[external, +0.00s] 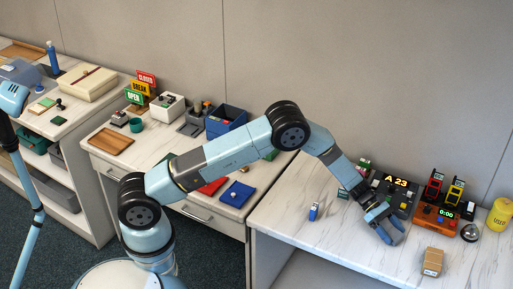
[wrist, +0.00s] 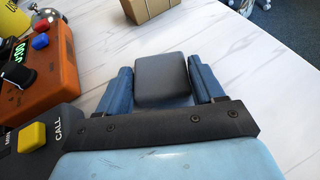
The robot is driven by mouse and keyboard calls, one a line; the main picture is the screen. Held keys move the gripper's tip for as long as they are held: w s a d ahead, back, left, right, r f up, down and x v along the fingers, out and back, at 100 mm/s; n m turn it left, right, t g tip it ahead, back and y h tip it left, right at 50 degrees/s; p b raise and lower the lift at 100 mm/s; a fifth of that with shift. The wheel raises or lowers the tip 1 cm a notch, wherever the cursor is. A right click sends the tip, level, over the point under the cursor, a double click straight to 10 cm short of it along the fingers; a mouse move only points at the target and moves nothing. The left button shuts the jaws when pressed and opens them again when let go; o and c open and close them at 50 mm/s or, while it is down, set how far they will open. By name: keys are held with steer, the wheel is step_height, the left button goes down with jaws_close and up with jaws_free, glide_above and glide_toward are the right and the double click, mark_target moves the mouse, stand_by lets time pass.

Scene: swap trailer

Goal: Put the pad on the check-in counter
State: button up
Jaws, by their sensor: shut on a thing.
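My gripper (external: 388,228) is low over the right-hand marble-topped counter (external: 295,212), in front of the dark "A 23" call box (external: 396,196). In the wrist view its two blue fingers (wrist: 162,88) are on either side of a dark grey, rounded square pad (wrist: 162,72) and shut on it. The marble top (wrist: 240,50) lies beneath the pad. I cannot tell whether the pad touches it. The pad is not clearly visible in the external view, where the fingers hide it.
An orange timer box (external: 434,220), a bell (external: 470,232), a yellow cylinder (external: 500,216) and a cardboard box (external: 433,262) stand nearby at right. A small blue item (external: 314,211) stands left. The front middle of this counter is clear. Another desk (external: 160,140) holds trays and signs.

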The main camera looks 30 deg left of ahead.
steer(key=shift+f, duration=0.1)
steer(key=o, duration=1)
